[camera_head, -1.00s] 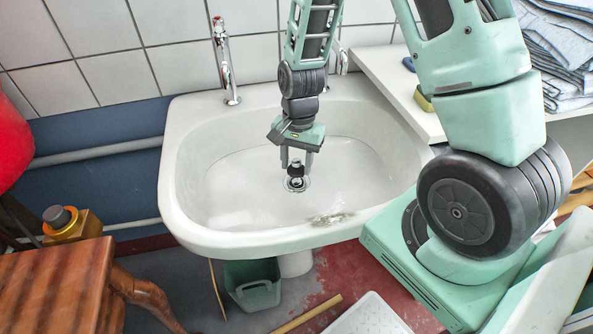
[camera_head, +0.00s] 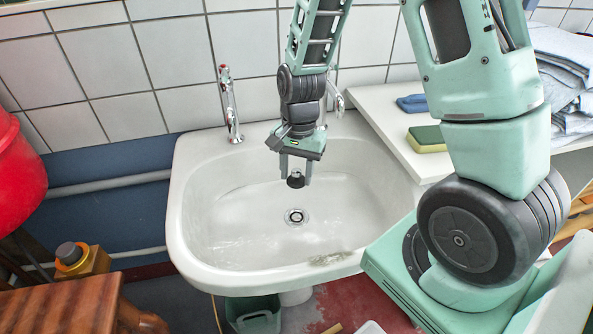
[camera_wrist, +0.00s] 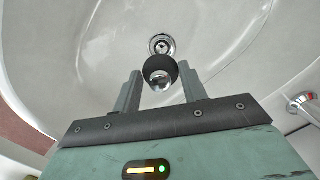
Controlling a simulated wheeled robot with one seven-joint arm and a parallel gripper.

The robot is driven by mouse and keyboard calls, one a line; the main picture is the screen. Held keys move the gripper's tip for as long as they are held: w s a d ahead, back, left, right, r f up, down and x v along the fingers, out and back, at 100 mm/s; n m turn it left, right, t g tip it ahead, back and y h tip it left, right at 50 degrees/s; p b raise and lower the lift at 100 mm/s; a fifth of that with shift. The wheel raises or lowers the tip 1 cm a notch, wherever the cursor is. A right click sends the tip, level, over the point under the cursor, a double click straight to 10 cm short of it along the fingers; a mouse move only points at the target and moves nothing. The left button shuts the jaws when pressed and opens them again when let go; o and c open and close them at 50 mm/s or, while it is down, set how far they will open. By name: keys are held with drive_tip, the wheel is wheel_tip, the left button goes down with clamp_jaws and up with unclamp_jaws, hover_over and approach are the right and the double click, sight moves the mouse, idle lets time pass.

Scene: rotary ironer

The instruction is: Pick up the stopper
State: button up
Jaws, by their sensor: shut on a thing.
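The stopper (camera_head: 295,180) is a small dark round plug held between the fingertips of my gripper (camera_head: 296,172). In the wrist view the stopper (camera_wrist: 161,71) shows black with a shiny metal knob, between the two fingers of my gripper (camera_wrist: 160,92). My gripper is shut on it and holds it in the air above the basin of the white sink (camera_head: 235,245). The metal drain (camera_head: 295,216) lies open in the basin floor, below and apart from the stopper. The drain also shows in the wrist view (camera_wrist: 161,45).
Taps stand at the sink's back, the left one (camera_head: 230,105) clear of my arm. A white counter (camera_head: 375,100) at right holds a sponge (camera_head: 427,138), a blue item (camera_head: 412,103) and folded cloths (camera_head: 565,75). A wooden table (camera_head: 65,310) stands at front left.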

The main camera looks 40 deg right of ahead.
sight(296, 172)
drive_tip(key=shift+r+p, duration=1.95)
drive_tip(key=shift+r, duration=0.3)
